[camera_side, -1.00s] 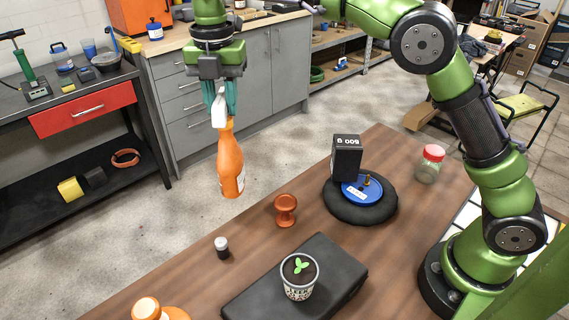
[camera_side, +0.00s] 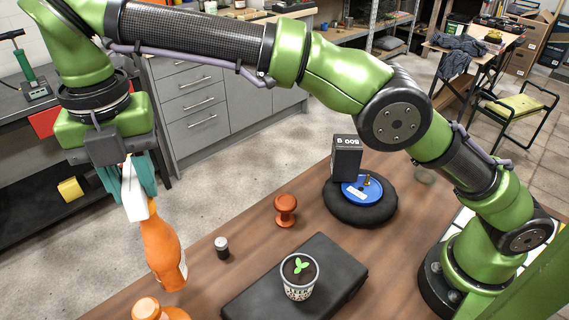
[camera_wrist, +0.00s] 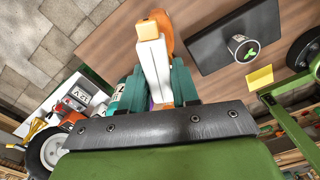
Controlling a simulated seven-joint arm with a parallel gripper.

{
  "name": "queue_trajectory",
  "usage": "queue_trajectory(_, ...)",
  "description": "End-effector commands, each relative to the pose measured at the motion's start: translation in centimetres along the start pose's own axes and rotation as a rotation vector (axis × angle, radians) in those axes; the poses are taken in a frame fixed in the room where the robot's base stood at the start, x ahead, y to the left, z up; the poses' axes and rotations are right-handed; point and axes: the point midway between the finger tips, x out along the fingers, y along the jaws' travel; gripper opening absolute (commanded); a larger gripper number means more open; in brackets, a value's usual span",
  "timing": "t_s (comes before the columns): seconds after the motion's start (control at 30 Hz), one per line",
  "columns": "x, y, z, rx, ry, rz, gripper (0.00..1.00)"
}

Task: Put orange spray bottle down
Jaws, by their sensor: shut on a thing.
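The orange spray bottle (camera_side: 163,255) with a white spray head hangs tilted from my gripper (camera_side: 132,190) at the left of the side view. My gripper's teal fingers are shut on the white head. In the wrist view the white head (camera_wrist: 152,65) lies between the teal fingers of my gripper (camera_wrist: 155,90), with a bit of the orange body behind it. The bottle is near the table's (camera_side: 200,262) left edge; I cannot tell whether its base touches the table.
A second orange object (camera_side: 150,308), partly cut off, stands near the held bottle.

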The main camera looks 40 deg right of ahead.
Motion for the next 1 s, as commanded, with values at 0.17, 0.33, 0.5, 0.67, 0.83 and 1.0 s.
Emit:
queue_trajectory(0.17,-0.7,0.6,-1.3,-0.019,-0.002,0.004,0.0)
queue_trajectory(0.33,-1.2,0.6,-1.5,-0.017,-0.003,0.003,0.0)
queue_trajectory(0.5,-1.9,0.5,-1.8,-0.019,-0.002,0.004,0.0)
queue_trajectory(0.67,-1.7,0.3,-1.8,-0.024,-0.001,0.0,0.0)
queue_trajectory(0.83,-0.5,0.2,-1.8,-0.03,-0.002,-0.005,0.0)
queue_trajectory(1.0,1.6,0.3,-1.9,-0.028,-0.001,-0.002,0.0)
